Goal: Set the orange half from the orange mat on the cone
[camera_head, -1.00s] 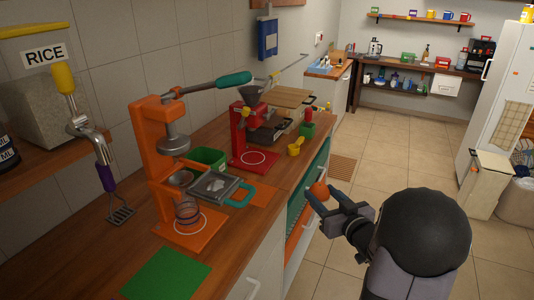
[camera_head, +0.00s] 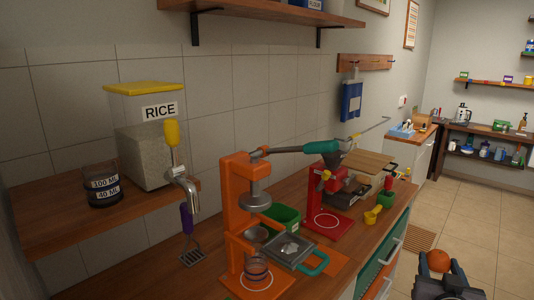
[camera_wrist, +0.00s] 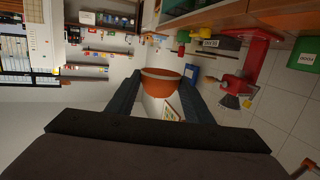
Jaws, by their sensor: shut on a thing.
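My gripper (camera_head: 438,268) is shut on the orange half (camera_head: 438,259), held in the air beyond the counter's front edge at the lower right of the head view. In the wrist view the orange half (camera_wrist: 160,84) sits between the two dark fingers, with its pale rim showing. The orange lever press (camera_head: 238,212) stands on the counter, well left of my gripper. A grey bowl-like part (camera_head: 256,234) sits under its metal head; I cannot make out the cone clearly.
A grey hinged device with a teal handle (camera_head: 293,251), a green bin (camera_head: 282,216) and a red machine (camera_head: 322,205) crowd the counter beside the press. A yellow scoop (camera_head: 372,215) lies farther right. The floor around my gripper is clear.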

